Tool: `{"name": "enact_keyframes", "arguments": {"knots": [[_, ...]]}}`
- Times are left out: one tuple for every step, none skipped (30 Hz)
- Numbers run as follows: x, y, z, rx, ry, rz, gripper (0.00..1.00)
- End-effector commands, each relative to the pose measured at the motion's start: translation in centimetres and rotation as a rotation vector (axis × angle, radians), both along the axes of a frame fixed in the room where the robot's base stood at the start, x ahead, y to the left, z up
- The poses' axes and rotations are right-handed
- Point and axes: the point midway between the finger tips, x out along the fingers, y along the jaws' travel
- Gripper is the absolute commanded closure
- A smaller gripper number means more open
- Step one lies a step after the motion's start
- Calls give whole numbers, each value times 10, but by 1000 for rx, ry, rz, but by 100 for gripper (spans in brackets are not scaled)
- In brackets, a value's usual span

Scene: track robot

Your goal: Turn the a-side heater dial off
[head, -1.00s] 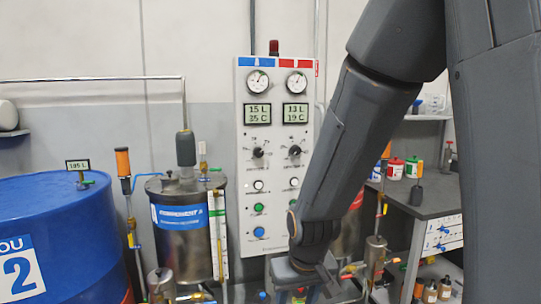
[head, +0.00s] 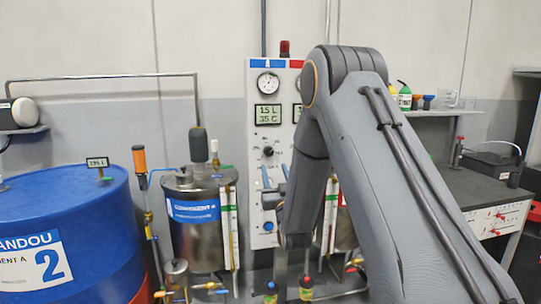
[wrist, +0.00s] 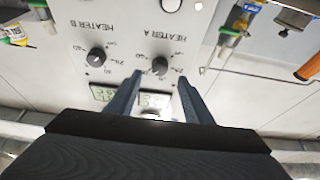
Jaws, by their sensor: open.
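The a-side heater dial (wrist: 160,66) is a black knob under the "HEATER A" lettering, upside down in the wrist view. It also shows in the head view (head: 268,151), below the left display of the white control panel (head: 257,205). I cannot tell which mark its pointer is on. My gripper (wrist: 160,77) is open, its two blue fingers to either side of the dial in the wrist view, with nothing held. In the head view my gripper (head: 274,168) is just below the dial, in front of the panel. Whether the fingers touch the dial is unclear.
The heater B dial (wrist: 96,56) is beside the A dial; my arm hides it in the head view. A steel component A tank (head: 197,240) and a blue drum (head: 60,220) stand to the left. A dark workbench (head: 480,190) is at right.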

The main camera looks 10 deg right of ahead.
Motion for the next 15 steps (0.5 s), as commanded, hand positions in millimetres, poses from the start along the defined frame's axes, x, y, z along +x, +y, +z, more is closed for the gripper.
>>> {"name": "enact_keyframes", "arguments": {"knots": [[1,0,3,0,-12,0,54],[3,0,4,0,-17,0,54],[5,0,6,0,-20,0,54],[8,0,8,0,-22,0,54],[12,0,10,0,-23,0,54],[17,0,12,0,-21,0,54],[22,0,14,0,-22,0,54],[26,0,16,0,-21,0,54],[32,0,18,0,-20,0,54],[36,0,20,0,-20,0,54],[41,0,22,0,-21,0,54],[46,0,24,0,-19,0,54],[50,0,26,0,-20,0,54],[53,0,27,0,-19,0,54],[58,0,28,0,-19,0,54]]}}
